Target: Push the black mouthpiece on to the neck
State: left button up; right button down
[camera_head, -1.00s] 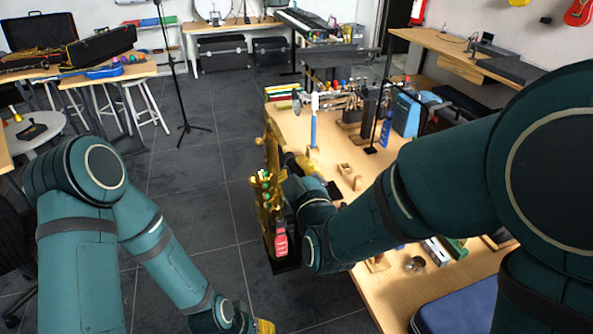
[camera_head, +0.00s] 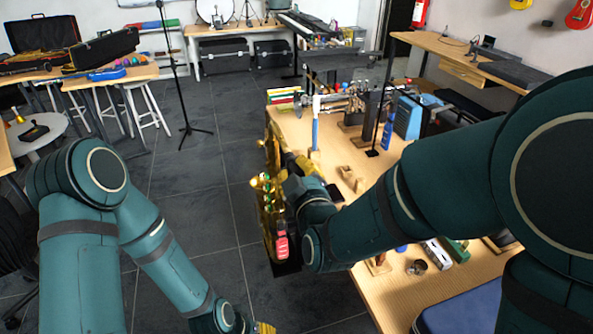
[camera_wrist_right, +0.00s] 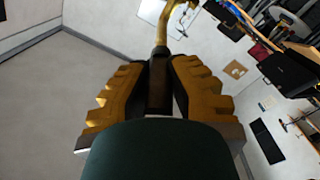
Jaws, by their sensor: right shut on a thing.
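My right gripper (camera_wrist_right: 158,72) is shut on the black mouthpiece (camera_wrist_right: 159,88), which sits between its two yellow ribbed fingers in the wrist view. The gold neck (camera_wrist_right: 163,26) rises in line from the mouthpiece's far end and curves at the top. The two appear to meet, but I cannot tell how far the mouthpiece is on. In the head view the gold saxophone (camera_head: 267,212) stands upright at the table's left edge. My right gripper's yellow fingers (camera_head: 300,166) show beside its upper part; the mouthpiece is hidden there. My left gripper (camera_head: 264,328) is only partly seen at the bottom edge.
The wooden table (camera_head: 372,300) holds a blue box (camera_head: 409,117), a blue-handled tool (camera_head: 315,133), wooden stands and small parts. A black stand pole (camera_head: 383,85) rises from it. A microphone stand (camera_head: 183,100) stands on the open floor to the left.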

jog(key=shift+w+a, duration=0.2)
jog(key=shift+w, duration=0.5)
dwell(0.7)
jog(key=shift+r, duration=0.1)
dwell(0.6)
jog(key=c, duration=0.8)
grip_release()
jog(key=shift+w, duration=0.1)
jog(key=shift+o, duration=0.2)
jog(key=v, duration=0.6)
jog(key=shift+b, duration=0.3)
jog(key=d+f+m+g+h, duration=0.2)
jog(key=d+f+m+g, duration=0.15)
jog(key=f, duration=0.95)
jog(key=s+d+f+m+g, duration=0.3)
jog(key=s+f+g, duration=0.3)
jog(key=f, duration=0.6)
jog(key=s+d+f+m+g, duration=0.2)
jog(key=s+f+m+g, duration=0.4)
jog(key=f, duration=0.6)
jog(key=shift+s+d+f+y, duration=0.3)
jog(key=shift+s+d+y, duration=0.1)
jog(key=shift+s, duration=0.7)
